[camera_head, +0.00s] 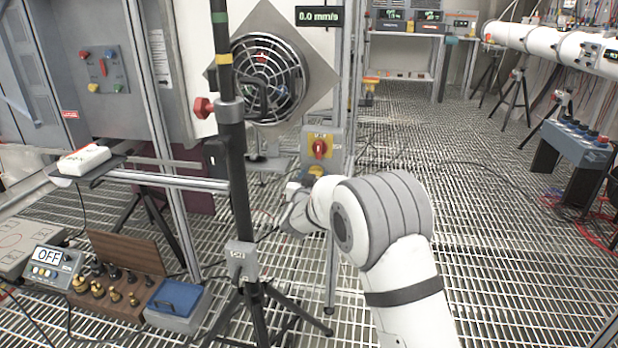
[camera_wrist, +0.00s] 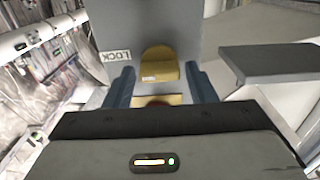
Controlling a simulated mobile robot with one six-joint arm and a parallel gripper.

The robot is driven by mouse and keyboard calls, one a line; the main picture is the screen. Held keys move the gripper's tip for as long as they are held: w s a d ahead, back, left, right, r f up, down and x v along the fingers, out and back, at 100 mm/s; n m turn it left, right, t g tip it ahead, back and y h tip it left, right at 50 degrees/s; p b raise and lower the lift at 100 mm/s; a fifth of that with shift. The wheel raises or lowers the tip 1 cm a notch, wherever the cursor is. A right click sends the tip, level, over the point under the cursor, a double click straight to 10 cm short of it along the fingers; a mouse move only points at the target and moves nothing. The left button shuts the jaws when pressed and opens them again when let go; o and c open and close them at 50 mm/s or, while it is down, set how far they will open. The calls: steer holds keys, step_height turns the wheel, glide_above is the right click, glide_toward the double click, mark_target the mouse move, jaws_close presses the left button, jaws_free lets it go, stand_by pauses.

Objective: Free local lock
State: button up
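The local lock is a yellow rounded piece (camera_wrist: 158,62) on a grey plate in the wrist view, beside a label reading LOCK, seen upside down (camera_wrist: 113,56). In the head view it shows as a yellow piece (camera_head: 317,171) below a red rotary switch on a yellow plate (camera_head: 319,148). My gripper (camera_wrist: 158,78) is open. Its two blue-grey fingers stand left and right of the yellow piece, with visible gaps on both sides. A second yellow strip (camera_wrist: 157,100) shows lower between the fingers. In the head view my arm partly hides the gripper (camera_head: 302,190).
A wooden block with brass fittings (camera_head: 110,285) is at lower left. The grating floor to the right is mostly clear.

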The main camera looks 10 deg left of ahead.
steer(key=c, duration=0.8)
steer(key=shift+o, duration=1.1)
steer(key=shift+s+a+r, duration=0.1)
steer(key=shift+a, duration=0.35)
steer(key=shift+d, duration=0.2)
steer(key=shift+c, duration=0.9)
steer(key=n+p, duration=0.1)
steer(key=p, duration=0.1)
steer(key=shift+d+r+n+p, duration=0.1)
steer(key=shift+r+n+p, duration=0.05)
steer(key=shift+n+p, duration=0.25)
steer(key=shift+f+n+p, duration=0.15)
steer(key=shift+n+p, duration=1.95)
steer(key=shift+n, duration=0.6)
steer(key=shift+f+n+p, duration=0.2)
steer(key=shift+n+p, duration=1.85)
steer(key=shift+n, duration=0.65)
steer(key=shift+f+n+p, duration=0.15)
steer(key=shift+n+p, duration=1.95)
steer(key=shift+n, duration=0.6)
steer(key=shift+f, duration=0.1)
